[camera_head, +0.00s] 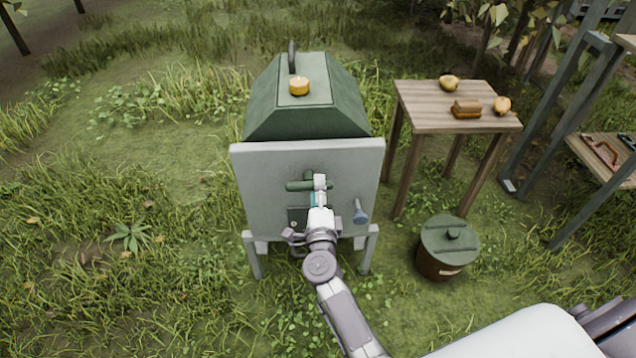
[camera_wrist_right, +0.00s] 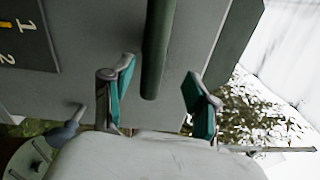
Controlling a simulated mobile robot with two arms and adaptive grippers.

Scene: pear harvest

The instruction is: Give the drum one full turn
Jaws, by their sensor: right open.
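The drum (camera_head: 270,105) is a dark green, many-sided body behind a grey front panel (camera_head: 262,215) on short legs. A green handle bar (camera_head: 298,186) stands out from the panel. It also shows in the right wrist view (camera_wrist_right: 158,45). My right gripper (camera_head: 319,188) is at the bar, in front of the panel. In the right wrist view its teal-padded fingers (camera_wrist_right: 158,78) are open, one on each side of the bar's end, with gaps visible. My gripper hides part of the bar and panel. My left gripper is not in view.
A blue-grey knob (camera_head: 359,212) sits low on the panel. A number plate (camera_wrist_right: 28,38) shows 1 and 2. A yellow object (camera_head: 299,86) rests on top. A wooden table (camera_head: 425,110) with fruit and a lidded bucket (camera_head: 440,265) stand right. Grass is open left.

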